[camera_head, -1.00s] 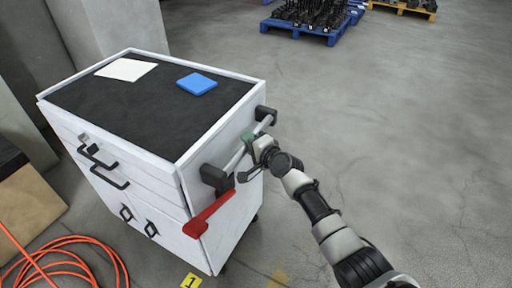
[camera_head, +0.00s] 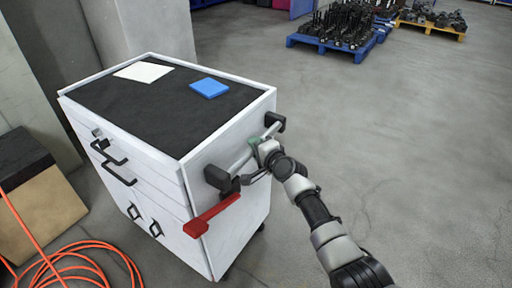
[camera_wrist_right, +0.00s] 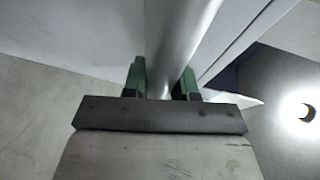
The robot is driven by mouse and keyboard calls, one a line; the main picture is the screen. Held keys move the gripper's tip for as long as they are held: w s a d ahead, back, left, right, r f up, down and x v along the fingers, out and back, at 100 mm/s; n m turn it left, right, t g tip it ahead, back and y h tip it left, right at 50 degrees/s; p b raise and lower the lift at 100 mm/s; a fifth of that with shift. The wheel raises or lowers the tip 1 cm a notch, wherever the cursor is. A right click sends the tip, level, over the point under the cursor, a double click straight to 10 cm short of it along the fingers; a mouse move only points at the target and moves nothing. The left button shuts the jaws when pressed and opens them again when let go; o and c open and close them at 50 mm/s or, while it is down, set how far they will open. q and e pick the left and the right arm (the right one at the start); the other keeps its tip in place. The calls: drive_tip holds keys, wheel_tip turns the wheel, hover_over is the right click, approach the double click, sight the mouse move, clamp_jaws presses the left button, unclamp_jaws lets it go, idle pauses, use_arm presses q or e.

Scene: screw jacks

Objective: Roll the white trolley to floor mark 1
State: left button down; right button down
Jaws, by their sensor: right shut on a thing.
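The white trolley (camera_head: 165,150) stands at the left of the head view, with a black top, drawers on its front and a push bar (camera_head: 241,161) on its right side. A red lever (camera_head: 212,214) sits low on that side. My right gripper (camera_head: 256,146) is shut on the push bar. In the right wrist view its green fingertips (camera_wrist_right: 161,78) lie on either side of the bar (camera_wrist_right: 180,45). Floor mark 1 does not show in the head view now. My left gripper is not in view.
A blue card (camera_head: 209,88) and a white sheet (camera_head: 143,72) lie on the trolley's top. An orange cable (camera_head: 85,262) is coiled on the floor at left, near a cardboard box (camera_head: 45,208). Loaded pallets (camera_head: 335,43) stand at the back. The floor at right is clear.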

drive_tip(key=c, duration=0.9)
unclamp_jaws()
drive_tip(key=shift+s, duration=0.1)
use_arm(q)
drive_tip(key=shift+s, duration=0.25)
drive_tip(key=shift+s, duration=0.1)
use_arm(e)
drive_tip(key=shift+s+d+r+p, duration=0.15)
drive_tip(key=shift+s+d+p, duration=0.15)
drive_tip(key=shift+s+p, duration=0.1)
use_arm(q)
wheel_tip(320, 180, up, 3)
drive_tip(key=p, duration=0.2)
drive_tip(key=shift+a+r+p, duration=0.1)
drive_tip(key=shift+p, duration=0.25)
use_arm(e)
drive_tip(key=v, duration=0.9)
drive_tip(key=shift+s+d, duration=0.15)
drive_tip(key=shift+s, duration=0.2)
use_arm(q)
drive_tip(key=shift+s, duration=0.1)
